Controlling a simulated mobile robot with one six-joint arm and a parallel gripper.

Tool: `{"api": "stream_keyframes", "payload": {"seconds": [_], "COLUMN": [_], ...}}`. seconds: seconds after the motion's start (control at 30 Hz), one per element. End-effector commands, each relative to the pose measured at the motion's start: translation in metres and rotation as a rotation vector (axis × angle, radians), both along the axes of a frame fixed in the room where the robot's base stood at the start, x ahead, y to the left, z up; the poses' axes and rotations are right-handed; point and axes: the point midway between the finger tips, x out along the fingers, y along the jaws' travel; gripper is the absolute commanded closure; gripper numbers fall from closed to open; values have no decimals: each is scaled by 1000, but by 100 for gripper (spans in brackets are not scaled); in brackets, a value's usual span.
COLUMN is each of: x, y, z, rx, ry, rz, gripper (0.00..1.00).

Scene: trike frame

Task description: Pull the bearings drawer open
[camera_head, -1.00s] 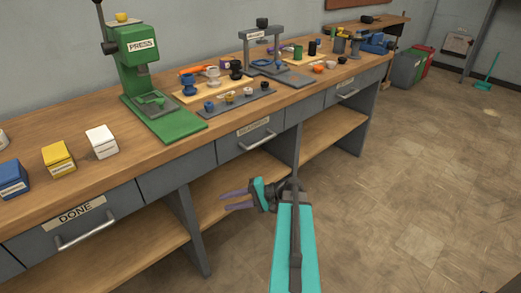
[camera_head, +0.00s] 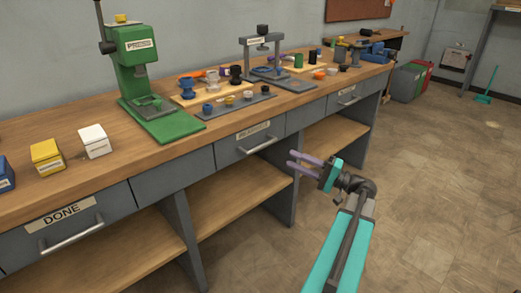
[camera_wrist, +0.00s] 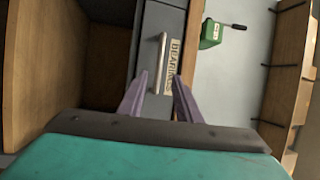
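The bearings drawer (camera_head: 233,150) is a grey front under the wooden bench top, with a label and a silver bar handle (camera_head: 259,145). It looks shut, flush with the fronts beside it. In the wrist view the drawer (camera_wrist: 152,104) stands sideways, its label reading BEARINGS, with the handle (camera_wrist: 160,63) ahead of the fingers. My gripper (camera_head: 291,160) is open and empty, with its purple fingers pointing at the drawer. The handle lies beyond the fingertips, apart from them. In the wrist view my gripper (camera_wrist: 158,76) has a clear gap between its fingers.
The DONE drawer (camera_head: 114,206) is at the left, and another handled drawer (camera_head: 340,100) is farther right. The bench top (camera_head: 60,124) carries a green press (camera_head: 137,65) and small parts. An open shelf (camera_head: 235,190) lies below. The floor (camera_head: 440,190) at right is clear.

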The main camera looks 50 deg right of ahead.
Motion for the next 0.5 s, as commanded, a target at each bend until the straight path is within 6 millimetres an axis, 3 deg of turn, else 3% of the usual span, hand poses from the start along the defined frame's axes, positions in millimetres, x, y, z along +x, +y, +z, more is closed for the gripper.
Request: {"api": "stream_keyframes", "payload": {"seconds": [0.5], "x": [13], "y": [5], "z": [1], "rx": [0], "ry": [2], "rz": [3], "gripper": [69]}}
